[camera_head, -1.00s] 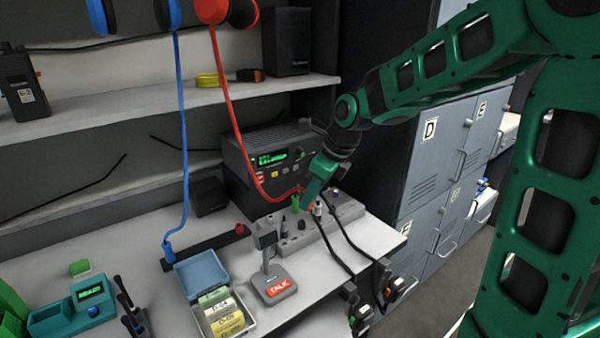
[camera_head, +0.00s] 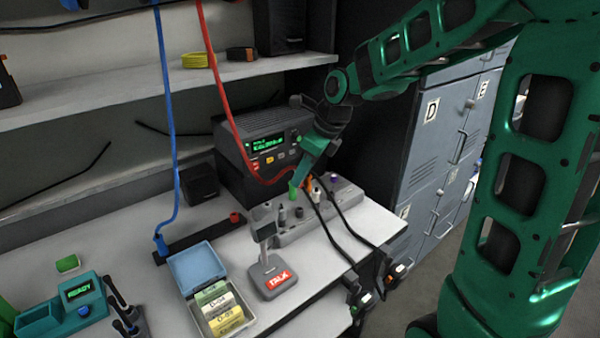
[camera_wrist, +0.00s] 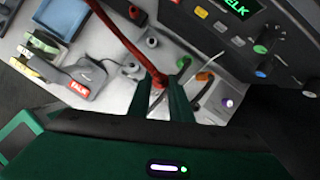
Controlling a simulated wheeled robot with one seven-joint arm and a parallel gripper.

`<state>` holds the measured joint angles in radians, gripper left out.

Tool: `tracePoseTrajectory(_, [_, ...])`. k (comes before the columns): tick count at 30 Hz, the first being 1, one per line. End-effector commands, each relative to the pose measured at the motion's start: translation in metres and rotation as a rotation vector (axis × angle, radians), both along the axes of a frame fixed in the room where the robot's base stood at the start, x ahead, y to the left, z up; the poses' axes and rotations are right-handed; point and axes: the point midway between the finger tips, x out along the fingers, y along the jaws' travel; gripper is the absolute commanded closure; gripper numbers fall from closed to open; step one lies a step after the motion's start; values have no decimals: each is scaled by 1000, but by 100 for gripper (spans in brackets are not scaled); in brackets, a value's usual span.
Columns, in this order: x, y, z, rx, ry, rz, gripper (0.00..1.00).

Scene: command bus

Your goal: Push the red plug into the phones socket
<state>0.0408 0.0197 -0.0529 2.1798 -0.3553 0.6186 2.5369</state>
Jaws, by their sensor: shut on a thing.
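The red plug is mostly hidden between my gripper's green fingers. Its red cord (camera_head: 228,112) hangs from the top of the head view and runs to my gripper (camera_head: 298,186). In the wrist view the red cord (camera_wrist: 119,42) ends at a thicker red part (camera_wrist: 156,77) between the fingers. My gripper (camera_wrist: 161,103) is shut on it, low over the grey socket strip (camera_head: 318,224). The strip carries green, black, white and orange pieces. I cannot read a phones label, nor tell whether the plug tip is in a socket.
A radio with a green display (camera_head: 266,145) stands behind the gripper. Two black cables (camera_head: 334,235) run off the strip's front. A talk microphone (camera_head: 272,278), a card box (camera_head: 219,307) and a blue-corded plug (camera_head: 160,243) are to the left. Grey lockers (camera_head: 432,150) stand right.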

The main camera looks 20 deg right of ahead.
Motion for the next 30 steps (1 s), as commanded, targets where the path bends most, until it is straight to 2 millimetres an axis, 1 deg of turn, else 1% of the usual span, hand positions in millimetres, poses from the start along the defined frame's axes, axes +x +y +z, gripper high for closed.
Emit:
tracePoseTrajectory(12, [-1,0,-35,0,3,0,96])
tracePoseTrajectory(18, [0,0,-48,0,2,-1,96])
tracePoseTrajectory(24, [-1,0,-55,0,2,-1,96])
tracePoseTrajectory(30, [0,0,-56,0,0,0,96])
